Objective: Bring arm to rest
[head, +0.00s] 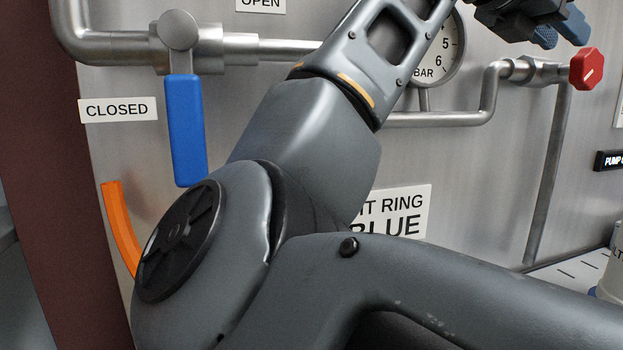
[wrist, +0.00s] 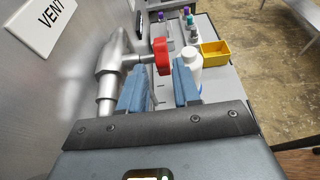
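My gripper (head: 560,31) is at the top right of the head view, partly cut off by the frame edge, with blue fingertips. In the wrist view its two blue fingers (wrist: 159,82) stand apart with nothing held between them. A red valve knob (head: 586,69) on a steel pipe is just below and right of the fingers in the head view. In the wrist view the red knob (wrist: 162,56) shows beyond the gap between the fingers. My arm crosses the middle of the head view and hides part of the panel.
A blue lever (head: 186,130) hangs down beside a CLOSED label (head: 118,109). A pressure gauge (head: 444,50) is partly behind my arm. In the wrist view a white bottle (wrist: 190,60), a yellow bin (wrist: 215,52) and several small purple- or teal-topped containers stand beyond the knob.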

